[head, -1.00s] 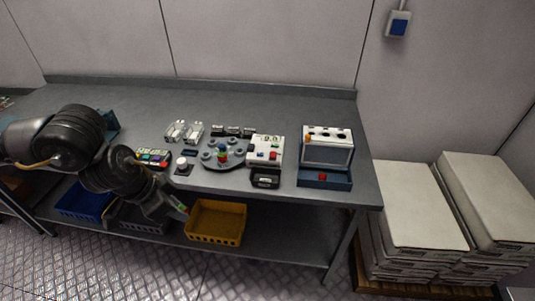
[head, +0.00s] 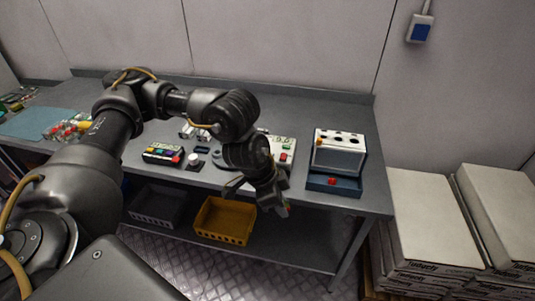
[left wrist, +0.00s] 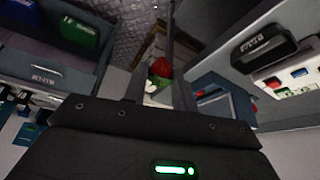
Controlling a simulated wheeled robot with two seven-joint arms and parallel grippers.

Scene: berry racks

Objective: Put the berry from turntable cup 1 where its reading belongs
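My left gripper (head: 284,210) hangs in front of the bench's front edge, right of the yellow crate. It also shows in the left wrist view (left wrist: 160,85), where its fingers are shut on a red berry with a green top (left wrist: 160,68). The turntable (head: 217,155) is mostly hidden behind my left arm; cup 1 cannot be made out. The white reader box (head: 285,148), with its display and coloured buttons, is partly covered by the arm. A white rack (head: 339,155) with dark holes on top stands right of it, on a blue base. My right gripper is not in view.
A yellow crate (head: 223,220) and a grey crate (head: 157,205) sit on the lower shelf. A button panel (head: 163,154) and a white knob (head: 193,163) are near the bench front. Stacked cartons (head: 430,230) stand right of the bench. The bench's back right is clear.

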